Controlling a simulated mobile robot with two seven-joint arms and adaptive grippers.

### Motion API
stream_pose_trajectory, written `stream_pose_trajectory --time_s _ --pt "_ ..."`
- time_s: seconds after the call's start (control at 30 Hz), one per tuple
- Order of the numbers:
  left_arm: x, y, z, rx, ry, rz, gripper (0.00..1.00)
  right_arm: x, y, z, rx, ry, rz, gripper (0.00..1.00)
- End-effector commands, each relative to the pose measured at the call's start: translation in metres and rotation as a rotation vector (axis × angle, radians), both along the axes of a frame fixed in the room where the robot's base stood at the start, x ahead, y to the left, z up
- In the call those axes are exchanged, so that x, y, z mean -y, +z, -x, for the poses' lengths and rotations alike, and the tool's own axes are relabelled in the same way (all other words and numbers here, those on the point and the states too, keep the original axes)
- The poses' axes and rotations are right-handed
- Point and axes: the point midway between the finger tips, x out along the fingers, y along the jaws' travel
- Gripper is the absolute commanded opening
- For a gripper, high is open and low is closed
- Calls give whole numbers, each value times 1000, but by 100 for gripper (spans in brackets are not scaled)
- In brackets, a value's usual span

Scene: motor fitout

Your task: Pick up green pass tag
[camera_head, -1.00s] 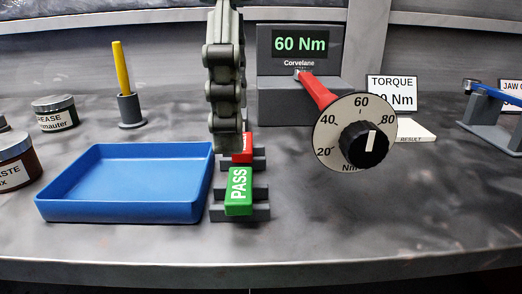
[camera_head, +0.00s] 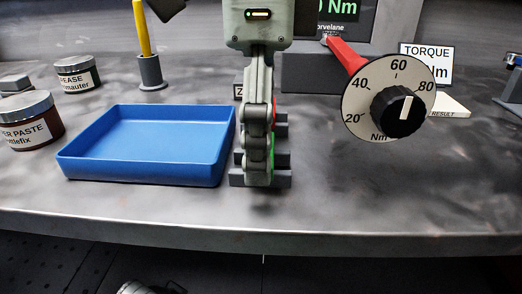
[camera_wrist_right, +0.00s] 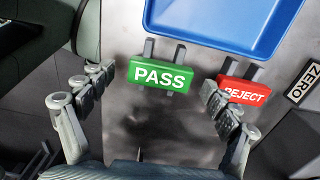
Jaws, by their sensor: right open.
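The green pass tag (camera_wrist_right: 160,76) lies on a grey two-bar rest (camera_wrist_right: 149,47) in the right wrist view, its white PASS lettering facing me. In the head view only a thin green edge (camera_head: 272,152) shows; my right gripper hides the rest. My right gripper (camera_wrist_right: 158,98) is open, its fingers spread to either side of the green tag, with nothing between them touching it. In the head view it (camera_head: 260,178) points down in front of the rests. A metallic part, likely my left gripper (camera_head: 148,288), shows at the bottom edge, mostly cut off.
A red reject tag (camera_wrist_right: 243,91) sits beside the green tag, close to my right finger. The blue tray (camera_head: 140,178) stands just left of the rests. A torque dial (camera_head: 352,120) on a red handle is at the right. Bench space in front is clear.

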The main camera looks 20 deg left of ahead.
Motion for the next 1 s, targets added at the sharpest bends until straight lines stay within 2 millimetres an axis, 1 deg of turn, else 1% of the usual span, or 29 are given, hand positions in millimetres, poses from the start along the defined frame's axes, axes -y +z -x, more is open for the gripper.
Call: stream_pose_trajectory --time_s 0.03,0.07,0.4,0.63,0.77,0.87,1.0 --pt "0 0 -1 1 0 -1 89 0 0 0 0 0 0 89" --pt "0 0 -1 2 0 -1 89 0 0 0 0 0 0 86" --pt "-1 1 -4 5 0 -2 89 0 0 0 0 0 0 44" --pt "-1 0 -3 4 0 -2 89 0 1 0 0 0 0 44" --pt "-1 0 -3 2 0 -3 89 0 5 0 0 0 -1 44" --pt "-1 -1 -2 0 0 -2 89 -1 14 0 0 0 -2 44" --pt "-1 -3 0 -6 0 -2 89 -1 35 0 2 -1 -2 44"
